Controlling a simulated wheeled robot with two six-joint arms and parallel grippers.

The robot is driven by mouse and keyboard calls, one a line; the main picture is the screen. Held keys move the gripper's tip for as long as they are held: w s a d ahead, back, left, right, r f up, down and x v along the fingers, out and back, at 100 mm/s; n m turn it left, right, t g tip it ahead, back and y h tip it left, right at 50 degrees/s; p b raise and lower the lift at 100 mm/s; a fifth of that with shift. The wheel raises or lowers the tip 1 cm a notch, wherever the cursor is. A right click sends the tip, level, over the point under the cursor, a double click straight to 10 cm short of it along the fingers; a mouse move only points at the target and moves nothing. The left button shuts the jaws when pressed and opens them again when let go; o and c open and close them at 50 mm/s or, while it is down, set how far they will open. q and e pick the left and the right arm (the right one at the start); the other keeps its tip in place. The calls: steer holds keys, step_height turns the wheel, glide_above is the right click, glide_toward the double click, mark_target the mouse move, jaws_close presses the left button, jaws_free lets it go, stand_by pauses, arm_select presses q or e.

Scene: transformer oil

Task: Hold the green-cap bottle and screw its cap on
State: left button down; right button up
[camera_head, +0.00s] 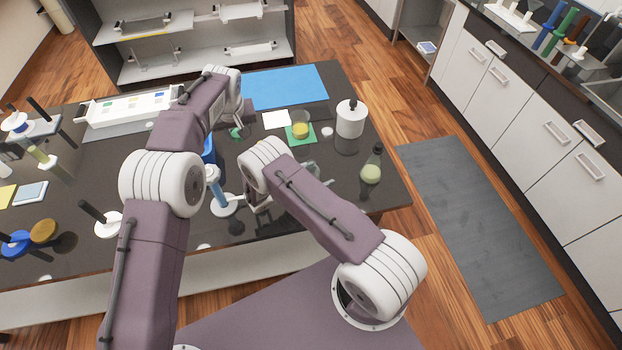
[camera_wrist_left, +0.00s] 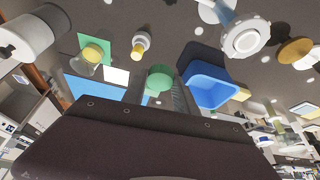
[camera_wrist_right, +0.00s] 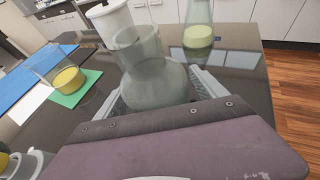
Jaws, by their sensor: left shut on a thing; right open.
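The clear glass bottle (camera_wrist_right: 150,82) stands on the dark table with its mouth open and no cap on it. In the head view it is partly hidden by my right arm. My right gripper (camera_wrist_right: 160,95) is open, with one finger on either side of the bottle's body; contact is not clear. My left gripper (camera_wrist_left: 158,90) is shut on the green cap (camera_wrist_left: 161,75). The cap also shows in the head view (camera_head: 236,133), left of the bottle, near the blue container.
A beaker of yellow liquid (camera_head: 300,130) sits on a green card beyond the bottle. A white bottle (camera_head: 350,120) and a flask of pale green liquid (camera_head: 371,168) stand to the right. A blue container (camera_wrist_left: 208,84) is beside the cap. A blue mat (camera_head: 288,87) lies behind.

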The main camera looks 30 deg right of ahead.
mark_target(240, 139)
jaws_close()
steer(key=shift+r, duration=0.15)
